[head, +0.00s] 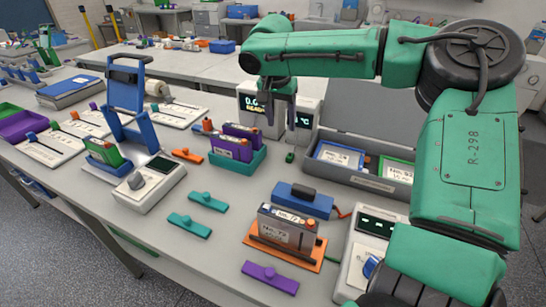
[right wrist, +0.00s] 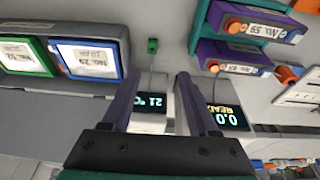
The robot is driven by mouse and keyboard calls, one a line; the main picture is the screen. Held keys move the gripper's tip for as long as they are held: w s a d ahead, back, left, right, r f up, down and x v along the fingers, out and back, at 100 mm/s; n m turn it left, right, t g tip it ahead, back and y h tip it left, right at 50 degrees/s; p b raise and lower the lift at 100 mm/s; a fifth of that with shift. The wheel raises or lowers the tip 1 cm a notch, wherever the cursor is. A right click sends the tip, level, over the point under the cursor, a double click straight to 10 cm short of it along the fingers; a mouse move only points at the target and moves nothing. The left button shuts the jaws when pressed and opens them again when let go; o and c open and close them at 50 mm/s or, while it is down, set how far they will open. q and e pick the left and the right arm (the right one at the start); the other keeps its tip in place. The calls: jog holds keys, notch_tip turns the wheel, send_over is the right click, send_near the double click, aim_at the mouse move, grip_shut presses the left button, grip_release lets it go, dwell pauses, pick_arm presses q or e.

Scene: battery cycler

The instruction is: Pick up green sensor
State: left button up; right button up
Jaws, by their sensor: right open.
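The green sensor (head: 290,157) is a small green block lying on the bench in front of the temperature display. In the right wrist view the green sensor (right wrist: 152,46) shows beyond the fingertips, roughly in line with the gap between them, with a thin cable running to the display. My right gripper (head: 280,120) is open and empty, pointing down above the bench, a little behind and left of the sensor. Its two fingers (right wrist: 157,76) are apart and do not touch the sensor. My left gripper is not in view.
Two display boxes (head: 305,122) stand close behind the sensor. A teal holder (head: 238,165) with purple cells is to its left. A grey tray (head: 372,183) with blue and green framed cells is to its right. Bare bench lies in front of the sensor.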

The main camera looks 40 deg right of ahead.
send_over(290, 155)
jog(key=s+a, duration=0.2)
jog(key=f, duration=0.6)
jog(key=shift+w+f+p, duration=0.2)
jog(key=shift+f+p, duration=0.1)
jog(key=shift+p, duration=0.1)
jog(key=x, duration=0.2)
jog(key=p+x, duration=0.1)
jog(key=x, duration=0.3)
jog(key=shift+w+d, duration=0.1)
jog(key=shift+w, duration=0.2)
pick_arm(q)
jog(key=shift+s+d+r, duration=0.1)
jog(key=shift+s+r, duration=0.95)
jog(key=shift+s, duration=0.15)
pick_arm(e)
jog(key=shift+w+f, duration=0.1)
jog(key=shift+f, duration=0.05)
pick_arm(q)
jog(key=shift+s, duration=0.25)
pick_arm(e)
grip_shut()
